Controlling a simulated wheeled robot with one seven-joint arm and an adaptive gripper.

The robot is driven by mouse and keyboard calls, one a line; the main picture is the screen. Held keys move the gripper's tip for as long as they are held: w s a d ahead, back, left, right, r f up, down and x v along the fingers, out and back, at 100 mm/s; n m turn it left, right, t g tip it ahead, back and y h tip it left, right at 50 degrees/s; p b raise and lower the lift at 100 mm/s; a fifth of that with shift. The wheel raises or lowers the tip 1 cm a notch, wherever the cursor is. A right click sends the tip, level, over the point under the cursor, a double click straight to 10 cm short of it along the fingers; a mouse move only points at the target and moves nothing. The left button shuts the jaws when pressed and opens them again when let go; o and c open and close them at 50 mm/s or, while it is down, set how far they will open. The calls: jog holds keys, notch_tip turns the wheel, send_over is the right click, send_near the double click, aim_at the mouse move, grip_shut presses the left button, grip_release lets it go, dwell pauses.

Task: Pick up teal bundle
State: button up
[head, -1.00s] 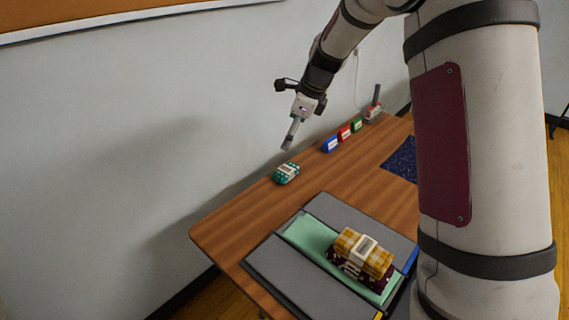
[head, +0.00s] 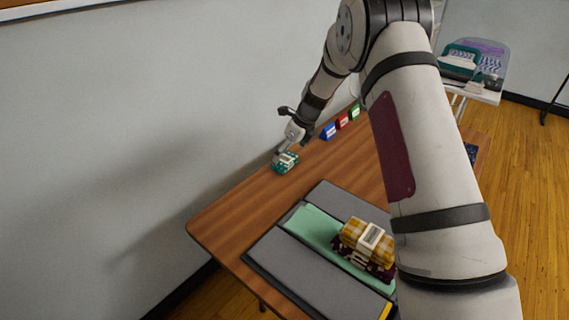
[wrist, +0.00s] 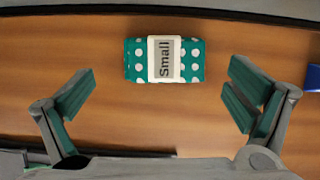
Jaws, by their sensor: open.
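The teal bundle (head: 285,162) has white polka dots and a pale band, and lies on the wooden table near its wall-side edge. In the wrist view the teal bundle (wrist: 192,60) shows whole, and its band reads "Small". My gripper (head: 285,150) is just over the bundle in the head view and partly covers it. In the wrist view my gripper (wrist: 160,92) is open and empty, with one finger to each side of the bundle and apart from it.
A tray (head: 262,262) with a green strip holds a yellow checked bundle (head: 367,238) on a dark one. Blue (head: 328,131), red (head: 342,122) and green (head: 355,112) items stand along the wall side. Bare table (head: 235,215) lies left of the tray.

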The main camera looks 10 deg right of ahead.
aim_at(285, 158)
jog(key=shift+x, duration=2.65)
jog(key=shift+w+d, duration=0.15)
jog(key=shift+d, duration=0.05)
jog(key=c, duration=1.2)
